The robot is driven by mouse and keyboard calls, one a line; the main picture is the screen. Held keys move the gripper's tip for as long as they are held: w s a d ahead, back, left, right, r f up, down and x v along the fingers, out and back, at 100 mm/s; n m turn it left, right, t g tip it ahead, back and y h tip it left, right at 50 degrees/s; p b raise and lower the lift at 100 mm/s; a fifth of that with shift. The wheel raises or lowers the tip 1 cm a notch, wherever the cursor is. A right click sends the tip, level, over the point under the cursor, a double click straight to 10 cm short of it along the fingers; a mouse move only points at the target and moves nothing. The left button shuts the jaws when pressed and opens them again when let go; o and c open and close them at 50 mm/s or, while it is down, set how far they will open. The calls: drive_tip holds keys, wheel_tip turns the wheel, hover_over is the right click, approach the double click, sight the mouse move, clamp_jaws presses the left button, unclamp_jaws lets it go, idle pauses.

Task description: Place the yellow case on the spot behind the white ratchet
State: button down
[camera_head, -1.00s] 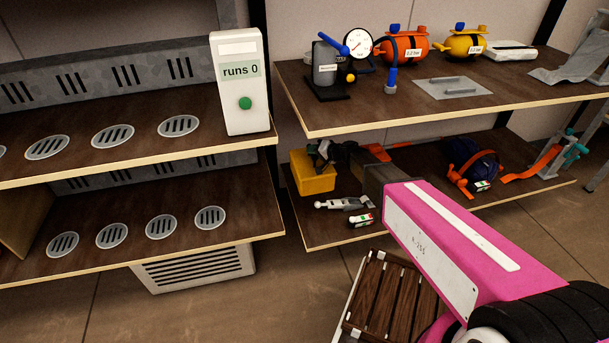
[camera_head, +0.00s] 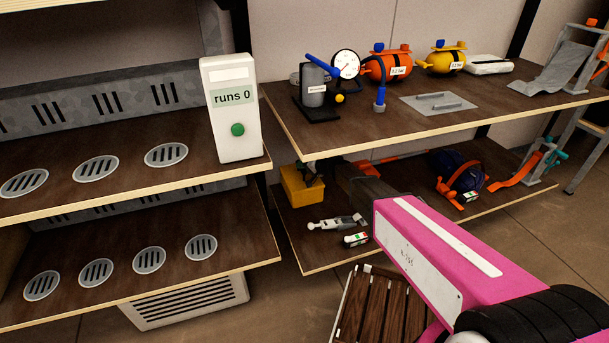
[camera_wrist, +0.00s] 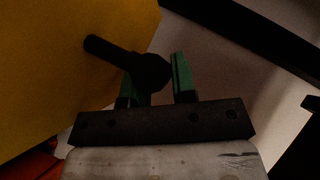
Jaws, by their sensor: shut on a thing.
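The yellow case (camera_head: 302,188) is at the left end of the right-hand lower shelf, just behind the white ratchet (camera_head: 336,222) in the head view. My gripper (camera_head: 319,168) is at the case's upper right. In the wrist view the case's yellow wall (camera_wrist: 65,60) fills the upper left. The green fingertips of my gripper (camera_wrist: 157,75) are closed about the black handle (camera_wrist: 112,56) on the case. The case's underside is hidden, so I cannot tell whether it touches the shelf. The ratchet lies flat near the front edge.
A small white device (camera_head: 356,239) lies beside the ratchet. The upper shelf (camera_head: 330,135) hangs close above the case. A dark blue bag with orange straps (camera_head: 458,172) sits farther right. A wooden slatted crate (camera_head: 385,305) stands below on the floor.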

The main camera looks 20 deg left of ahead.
drive_tip(key=shift+w+f, duration=0.35)
drive_tip(key=shift+w, duration=0.25)
drive_tip(key=shift+w+f, duration=0.35)
drive_tip(key=shift+w, duration=0.2)
drive_tip(key=shift+f, duration=1.9)
drive_tip(key=c, duration=0.9)
unclamp_jaws()
drive_tip(key=shift+f, duration=0.1)
drive_tip(key=shift+s, duration=0.1)
